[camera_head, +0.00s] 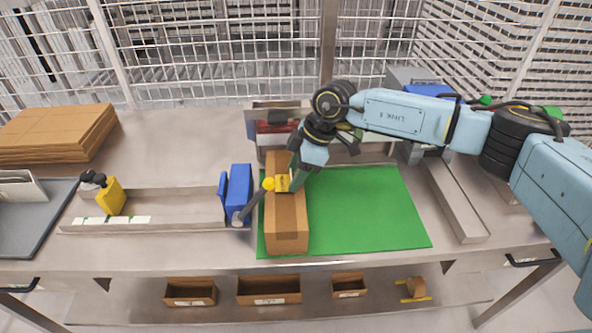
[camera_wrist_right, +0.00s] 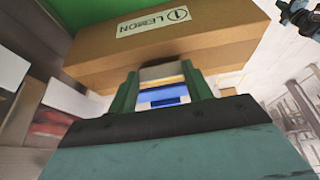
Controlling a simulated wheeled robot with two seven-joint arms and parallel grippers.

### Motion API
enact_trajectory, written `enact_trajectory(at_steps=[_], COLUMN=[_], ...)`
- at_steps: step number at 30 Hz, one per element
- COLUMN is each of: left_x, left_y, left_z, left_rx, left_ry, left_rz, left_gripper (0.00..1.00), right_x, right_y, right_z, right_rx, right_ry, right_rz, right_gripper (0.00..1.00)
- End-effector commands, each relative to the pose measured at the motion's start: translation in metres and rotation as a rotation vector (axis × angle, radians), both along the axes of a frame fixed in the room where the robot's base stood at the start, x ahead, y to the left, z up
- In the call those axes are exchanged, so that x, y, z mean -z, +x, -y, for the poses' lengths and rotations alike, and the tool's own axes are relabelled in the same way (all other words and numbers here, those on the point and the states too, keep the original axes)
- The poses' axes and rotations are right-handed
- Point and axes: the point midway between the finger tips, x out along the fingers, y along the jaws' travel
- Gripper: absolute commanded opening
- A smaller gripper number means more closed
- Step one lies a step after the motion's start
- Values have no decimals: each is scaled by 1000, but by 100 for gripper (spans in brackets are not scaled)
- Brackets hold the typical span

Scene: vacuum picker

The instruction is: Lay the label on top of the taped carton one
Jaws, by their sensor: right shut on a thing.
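The brown carton (camera_head: 288,215) stands upright on the green mat, with a darker strip on its top near the front. In the right wrist view the carton (camera_wrist_right: 220,45) shows a white sticker reading "1 LEMON". My right gripper (camera_head: 291,180) is above the carton's rear half, shut on the vacuum picker (camera_head: 283,184), which has a yellow body. Its grey rod slants down to the left, ending in a grey round tip beside the carton. In the wrist view the fingers (camera_wrist_right: 163,85) are close in front of the carton. White labels (camera_head: 92,219) lie in the left tray. I cannot tell whether the tip carries a label. My left gripper is out of view.
Blue blocks (camera_head: 238,190) stand close to the carton's left side. A yellow and black tool (camera_head: 110,195) sits in the long tray (camera_head: 180,226). Flat cardboard (camera_head: 55,135) is stacked at the back left. The green mat (camera_head: 370,215) is clear right of the carton.

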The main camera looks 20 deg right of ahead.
Motion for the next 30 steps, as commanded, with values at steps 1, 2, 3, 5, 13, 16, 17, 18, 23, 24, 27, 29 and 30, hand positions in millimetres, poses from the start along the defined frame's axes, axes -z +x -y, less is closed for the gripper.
enact_trajectory(at_steps=[1,2,3,5,13,16,17,18,23,24,27,29,30], left_x=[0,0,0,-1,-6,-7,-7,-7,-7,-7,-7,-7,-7], left_y=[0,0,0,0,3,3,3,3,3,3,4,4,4], left_z=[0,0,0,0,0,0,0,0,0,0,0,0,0], left_rx=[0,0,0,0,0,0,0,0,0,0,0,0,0], left_ry=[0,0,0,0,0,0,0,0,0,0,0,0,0], left_rz=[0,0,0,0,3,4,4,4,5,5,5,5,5], left_gripper=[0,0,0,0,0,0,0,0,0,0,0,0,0], right_x=[0,0,0,0,-2,-2,-2,-1,-1,-1,-1,-1,-1], right_y=[0,0,0,0,0,0,0,0,0,-1,-1,-1,-1], right_z=[0,0,0,0,1,2,2,2,2,2,2,2,2], right_rx=[0,0,0,0,1,1,1,1,0,0,0,0,0], right_ry=[0,0,0,1,8,11,12,12,12,12,11,11,11], right_rz=[0,0,0,0,2,3,3,3,3,3,3,3,3], right_gripper=[37,37,37,37,37,37,37,37,37,37,37,37,37])
